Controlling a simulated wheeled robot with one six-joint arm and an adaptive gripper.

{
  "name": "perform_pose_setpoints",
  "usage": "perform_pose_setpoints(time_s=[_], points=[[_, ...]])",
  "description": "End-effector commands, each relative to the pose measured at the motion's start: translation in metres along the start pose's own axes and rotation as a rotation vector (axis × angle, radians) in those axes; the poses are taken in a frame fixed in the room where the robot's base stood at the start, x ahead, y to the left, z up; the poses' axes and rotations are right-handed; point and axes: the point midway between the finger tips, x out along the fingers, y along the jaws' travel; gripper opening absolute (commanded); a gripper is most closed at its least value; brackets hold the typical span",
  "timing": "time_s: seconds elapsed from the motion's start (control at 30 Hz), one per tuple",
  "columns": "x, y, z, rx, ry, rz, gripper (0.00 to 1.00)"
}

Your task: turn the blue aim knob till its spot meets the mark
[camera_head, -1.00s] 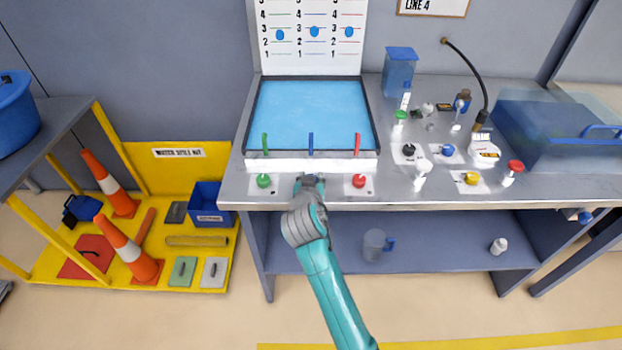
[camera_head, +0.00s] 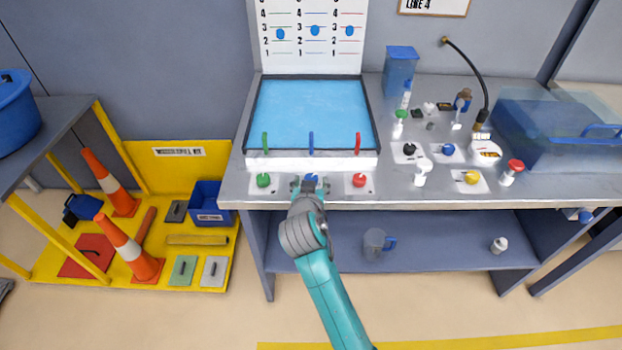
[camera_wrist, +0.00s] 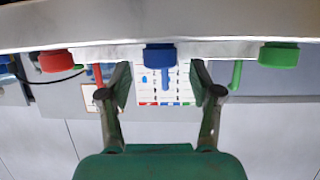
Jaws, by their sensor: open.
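The blue aim knob (camera_head: 311,179) sits on the bench's front strip, between a green knob (camera_head: 263,180) and a red knob (camera_head: 359,180). My gripper (camera_head: 311,186) is open, its fingers to either side of the blue knob and nothing held. In the wrist view the blue knob (camera_wrist: 160,57) shows centred just beyond the gap of my gripper (camera_wrist: 160,84); contact is not visible. The board (camera_head: 310,62) behind has three columns with blue spots; the middle spot (camera_head: 315,31) sits near the line labelled 3. Which mark counts is too small to tell.
A blue tray (camera_head: 310,105) with green, blue and red upright levers stands behind the knobs. Bottles, small knobs and a black hose (camera_head: 470,60) crowd the bench's right side. A shelf below holds a mug (camera_head: 374,243). Cones (camera_head: 130,250) stand on the left.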

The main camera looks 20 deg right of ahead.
Motion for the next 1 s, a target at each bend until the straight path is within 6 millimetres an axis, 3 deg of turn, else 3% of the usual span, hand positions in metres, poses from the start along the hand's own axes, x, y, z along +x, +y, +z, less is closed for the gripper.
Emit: perform_pose_setpoints(time_s=[0.2, 0.43, 0.6, 1.0], points=[[-0.046, -0.001, 0.001, -0.001, 0.0, -0.003, 0.64], [-0.078, -0.001, 0.001, -0.001, -0.001, -0.002, 0.64], [-0.087, 0.0, 0.0, 0.0, 0.0, -0.001, 0.64], [-0.088, 0.0, 0.0, 0.0, -0.001, -0.001, 0.64]])
